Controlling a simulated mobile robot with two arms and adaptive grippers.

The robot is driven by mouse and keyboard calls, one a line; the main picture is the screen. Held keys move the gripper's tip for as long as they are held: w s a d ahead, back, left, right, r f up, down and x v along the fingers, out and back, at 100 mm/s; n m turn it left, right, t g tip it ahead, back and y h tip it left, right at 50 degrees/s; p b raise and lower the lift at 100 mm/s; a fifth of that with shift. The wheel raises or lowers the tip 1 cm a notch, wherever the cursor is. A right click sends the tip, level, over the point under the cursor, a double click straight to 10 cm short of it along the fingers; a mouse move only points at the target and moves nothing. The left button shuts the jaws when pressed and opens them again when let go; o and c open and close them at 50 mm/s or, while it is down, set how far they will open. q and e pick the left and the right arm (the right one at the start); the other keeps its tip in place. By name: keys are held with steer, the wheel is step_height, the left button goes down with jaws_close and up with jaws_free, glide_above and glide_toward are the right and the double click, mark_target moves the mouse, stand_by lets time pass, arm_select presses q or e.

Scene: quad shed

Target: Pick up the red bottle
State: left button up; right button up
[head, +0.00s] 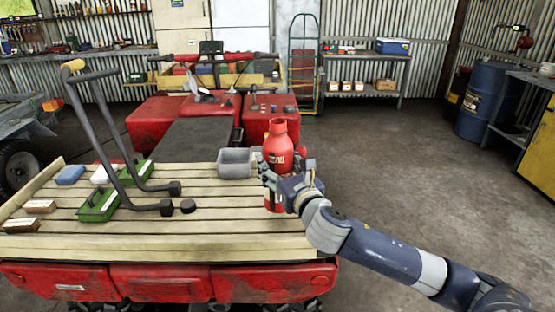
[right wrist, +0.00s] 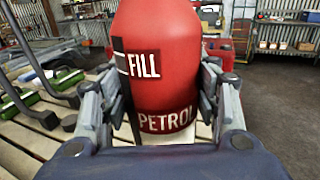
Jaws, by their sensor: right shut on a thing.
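The red bottle (head: 279,138) stands upright at the right end of the slatted wooden deck. In the right wrist view the red bottle (right wrist: 158,60) fills the middle, with "FILL" and "PETROL" lettering on it. My right gripper (head: 277,180) reaches in from the right and is shut on the bottle's body. In the right wrist view its fingers (right wrist: 160,100) lie on both sides of the bottle. The gripper hides part of the bottle's lower body in the head view. My left gripper is not in view.
A grey open bin (head: 235,163) stands just left of the bottle. A blue drum (head: 484,100) stands at the right. The concrete floor right of the deck is clear.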

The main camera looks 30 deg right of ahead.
mark_target(275, 170)
steer(key=shift+s+a+r, duration=0.1)
steer(key=shift+s+a, duration=0.4)
steer(key=shift+s, duration=0.25)
steer(key=shift+s+a+r, duration=0.1)
steer(key=shift+s+a, duration=0.35)
steer(key=shift+s, duration=0.35)
steer(key=shift+s+a+r, duration=0.1)
steer(key=shift+s+a, duration=0.4)
steer(key=shift+s, duration=0.25)
